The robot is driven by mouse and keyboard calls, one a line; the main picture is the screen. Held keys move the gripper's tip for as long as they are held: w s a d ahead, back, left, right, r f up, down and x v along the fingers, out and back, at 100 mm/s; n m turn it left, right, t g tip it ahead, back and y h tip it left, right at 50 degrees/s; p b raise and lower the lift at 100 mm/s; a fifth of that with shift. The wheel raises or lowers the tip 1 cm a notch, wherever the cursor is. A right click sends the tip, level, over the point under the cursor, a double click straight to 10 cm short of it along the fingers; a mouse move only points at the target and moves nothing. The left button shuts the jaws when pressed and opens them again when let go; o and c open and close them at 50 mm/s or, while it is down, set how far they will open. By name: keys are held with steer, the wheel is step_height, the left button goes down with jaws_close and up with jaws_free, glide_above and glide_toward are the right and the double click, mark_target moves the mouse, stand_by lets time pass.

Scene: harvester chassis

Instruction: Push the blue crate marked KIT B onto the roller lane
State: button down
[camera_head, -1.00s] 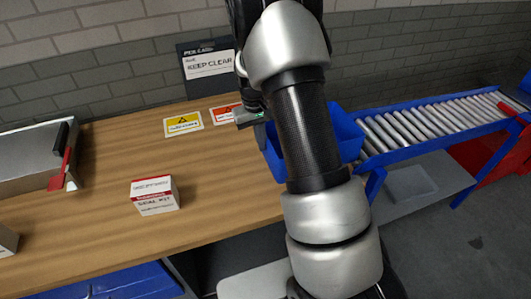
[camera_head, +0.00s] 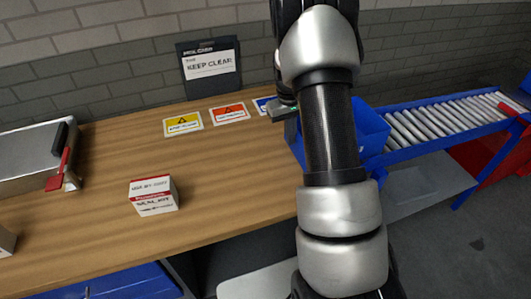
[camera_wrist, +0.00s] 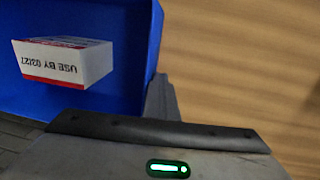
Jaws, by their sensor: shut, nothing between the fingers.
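The blue crate (camera_head: 372,130) is at the table's right end, next to the near end of the roller lane (camera_head: 440,120). My arm hides much of it, and no KIT B marking shows. In the wrist view the crate (camera_wrist: 152,45) holds a white and red box (camera_wrist: 65,62) reading "USE BY 03/27". My gripper (camera_wrist: 163,98) is shut and empty, its fingertips against or very near the outside of the crate's wall at a corner. In the head view the gripper body (camera_head: 283,110) is left of the crate; its fingertips are hidden.
A white and red carton (camera_head: 153,195) stands on the wooden table (camera_head: 90,230). Flat warning cards (camera_head: 183,124) lie near the back, before a KEEP CLEAR sign (camera_head: 210,67). A metal case (camera_head: 30,155) is at left. The lane's visible rollers are clear.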

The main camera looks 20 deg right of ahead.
steer(key=shift+d+f, duration=0.1)
steer(key=shift+d, duration=1.25)
steer(key=shift+a, duration=2.3)
step_height(320, 180, up, 14)
steer(key=p, duration=0.8)
